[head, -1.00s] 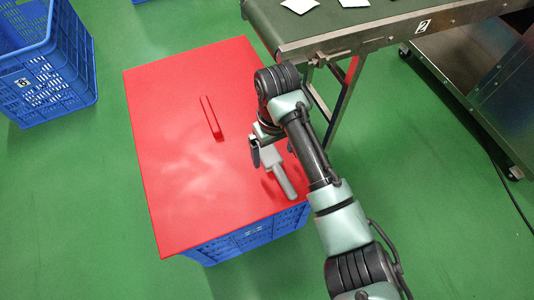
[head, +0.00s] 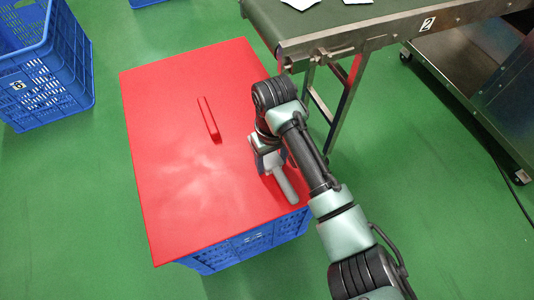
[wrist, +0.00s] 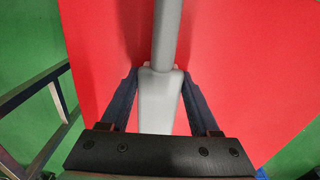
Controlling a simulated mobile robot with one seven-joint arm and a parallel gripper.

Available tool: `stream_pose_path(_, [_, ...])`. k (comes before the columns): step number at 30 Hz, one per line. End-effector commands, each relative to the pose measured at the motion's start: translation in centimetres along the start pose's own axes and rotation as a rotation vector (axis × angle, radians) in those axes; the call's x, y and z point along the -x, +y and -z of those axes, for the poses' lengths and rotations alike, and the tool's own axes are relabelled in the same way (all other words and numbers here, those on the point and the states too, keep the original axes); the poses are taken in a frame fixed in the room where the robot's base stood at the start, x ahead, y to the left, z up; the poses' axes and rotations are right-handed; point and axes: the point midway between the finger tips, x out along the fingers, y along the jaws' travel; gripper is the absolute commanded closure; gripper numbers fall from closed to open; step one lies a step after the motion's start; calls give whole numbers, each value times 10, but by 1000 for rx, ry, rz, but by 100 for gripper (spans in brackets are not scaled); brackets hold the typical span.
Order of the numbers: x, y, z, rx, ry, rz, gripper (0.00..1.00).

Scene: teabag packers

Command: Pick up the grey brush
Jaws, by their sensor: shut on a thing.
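The grey brush (head: 284,186) is at the near right part of the red lid, its handle pointing toward the lid's near right edge. In the wrist view the brush (wrist: 160,95) runs up the middle, its wide part between the two fingers. My gripper (head: 264,162) is shut on this wide part; the fingers (wrist: 160,85) stand on both sides of it. I cannot tell whether the brush still touches the lid. Part of the brush's wide end is hidden by my gripper.
The red lid (head: 180,165) with a raised red handle (head: 208,118) covers a blue crate (head: 240,251). Another blue crate (head: 45,85) stands at the left. A conveyor (head: 350,25) with white packets is close behind my arm. Green floor is free at the lower left.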

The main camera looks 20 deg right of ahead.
Motion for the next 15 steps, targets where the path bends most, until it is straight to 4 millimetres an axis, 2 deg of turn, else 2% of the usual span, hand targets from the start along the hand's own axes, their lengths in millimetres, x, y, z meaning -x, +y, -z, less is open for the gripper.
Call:
stream_pose_path(1, [0, 0, 0, 0, 0, 0, 84])
stream_pose_path(3, [0, 0, 0, 0, 0, 0, 96])
stream_pose_path(4, [0, 0, 0, 0, 1, 0, 99])
stream_pose_path(11, [3, 0, 0, 0, 1, 0, 99])
stream_pose_path(15, [21, 0, 1, 1, 2, 0, 99])
